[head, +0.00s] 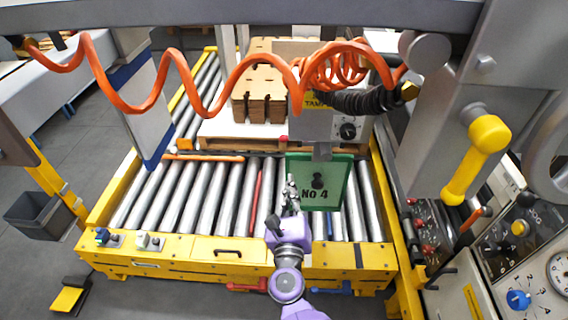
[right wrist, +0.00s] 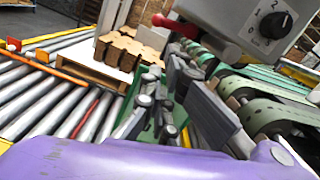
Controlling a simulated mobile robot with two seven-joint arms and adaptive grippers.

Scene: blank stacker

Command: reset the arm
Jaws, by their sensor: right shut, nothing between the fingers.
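My right arm is purple and reaches up from the bottom of the head view. Its gripper (head: 291,190) is over the roller conveyor (head: 205,196), just left of a green plate (head: 334,186) marked "No 4". The gripper is shut with nothing between its fingers. In the right wrist view the gripper fingers (right wrist: 172,100) are in the middle, with part of the green plate behind them. I cannot tell whether the gripper touches the plate. My left gripper is not in view.
Brown stacked blanks (head: 259,95) stand on a pallet behind the rollers. An orange coiled hose (head: 190,100) hangs across the front. A control panel (head: 520,250) with knobs is at right.

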